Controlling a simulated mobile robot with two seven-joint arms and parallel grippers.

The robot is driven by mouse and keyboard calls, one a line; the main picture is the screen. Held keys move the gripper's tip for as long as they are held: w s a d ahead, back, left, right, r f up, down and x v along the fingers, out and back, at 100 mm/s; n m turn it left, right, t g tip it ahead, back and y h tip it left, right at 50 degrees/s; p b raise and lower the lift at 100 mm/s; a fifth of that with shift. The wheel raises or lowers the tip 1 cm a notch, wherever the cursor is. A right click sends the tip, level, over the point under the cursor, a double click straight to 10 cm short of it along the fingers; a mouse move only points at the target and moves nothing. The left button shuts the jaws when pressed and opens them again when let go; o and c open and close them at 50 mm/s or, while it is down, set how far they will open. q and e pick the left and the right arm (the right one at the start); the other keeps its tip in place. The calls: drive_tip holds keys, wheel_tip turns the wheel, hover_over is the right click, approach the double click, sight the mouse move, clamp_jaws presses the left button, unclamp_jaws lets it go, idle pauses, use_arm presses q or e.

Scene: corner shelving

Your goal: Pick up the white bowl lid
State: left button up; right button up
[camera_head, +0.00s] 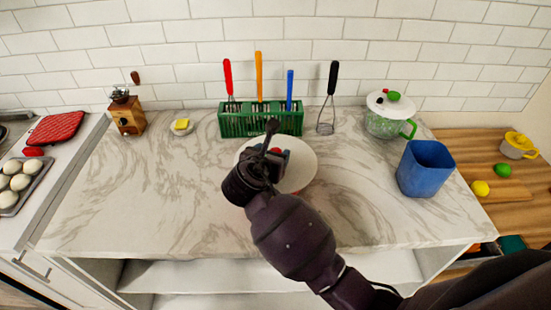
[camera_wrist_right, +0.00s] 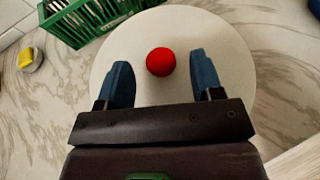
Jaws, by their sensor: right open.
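The left gripper is not in view.
A green rack (camera_head: 260,121) with upright utensils stands behind the lid. A glass bowl with a green-knobbed white lid (camera_head: 377,102) and a blue container (camera_head: 425,168) are at right. The front-left counter is clear.

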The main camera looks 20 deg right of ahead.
drive_tip(key=shift+w+d+f, duration=0.25)
drive_tip(key=shift+w+d, duration=0.1)
drive_tip(key=shift+w, duration=0.1)
drive_tip(key=shift+c, duration=0.3)
drive_tip(key=c, duration=0.9)
drive_tip(key=shift+r, duration=0.15)
